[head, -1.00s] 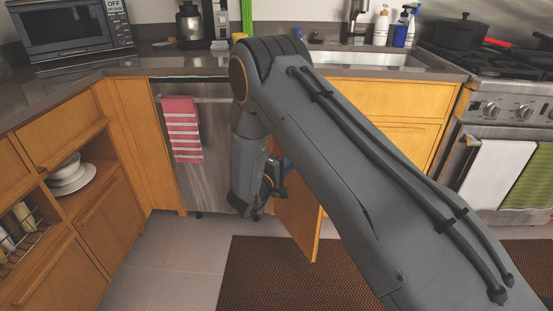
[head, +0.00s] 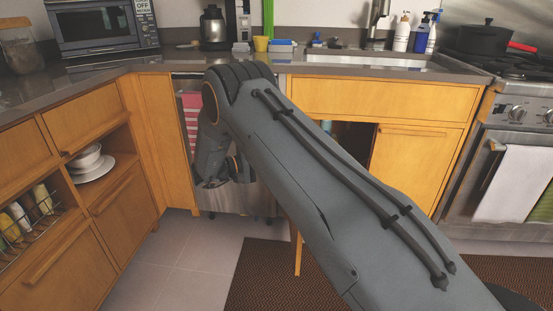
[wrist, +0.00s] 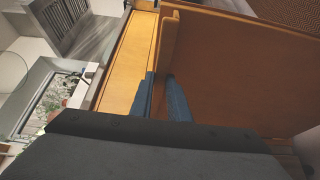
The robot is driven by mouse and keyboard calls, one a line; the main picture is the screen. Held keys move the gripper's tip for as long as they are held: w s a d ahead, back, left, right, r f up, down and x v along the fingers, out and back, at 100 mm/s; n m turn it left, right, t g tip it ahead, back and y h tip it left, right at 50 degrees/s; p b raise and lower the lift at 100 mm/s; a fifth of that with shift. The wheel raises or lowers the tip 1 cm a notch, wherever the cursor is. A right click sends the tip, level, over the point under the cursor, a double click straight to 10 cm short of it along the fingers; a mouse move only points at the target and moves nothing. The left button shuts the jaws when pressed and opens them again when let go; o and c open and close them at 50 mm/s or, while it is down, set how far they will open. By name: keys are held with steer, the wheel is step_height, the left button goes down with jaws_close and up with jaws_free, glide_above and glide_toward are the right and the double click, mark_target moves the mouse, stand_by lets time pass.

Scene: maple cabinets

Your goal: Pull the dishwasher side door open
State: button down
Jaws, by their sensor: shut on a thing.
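The dishwasher (head: 240,200) is a steel front left of the sink cabinet. The wooden side door beside it (head: 297,250) stands swung out, nearly edge-on below my arm. The cabinet opening (head: 358,140) behind it is dark, partly covered by my arm. In the wrist view the door's broad wooden panel (wrist: 245,75) fills the right side, with a raised bar handle (wrist: 168,42) along it. My gripper (wrist: 162,98) has its blue fingers on either side of this handle, shut on it. In the head view the fingertips are hidden; my wrist is in front of the dishwasher.
A striped pink towel (head: 190,105) hangs on the dishwasher. Left are wooden cabinets (head: 95,220) with an open shelf of bowls. A stove (head: 515,165) stands at the right. A brown mat (head: 265,275) lies on the floor; the tiles (head: 180,260) left of it are clear.

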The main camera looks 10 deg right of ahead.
steer(key=c, duration=1.7)
jaws_free()
steer(key=shift+w+d, duration=0.1)
steer(key=v, duration=0.8)
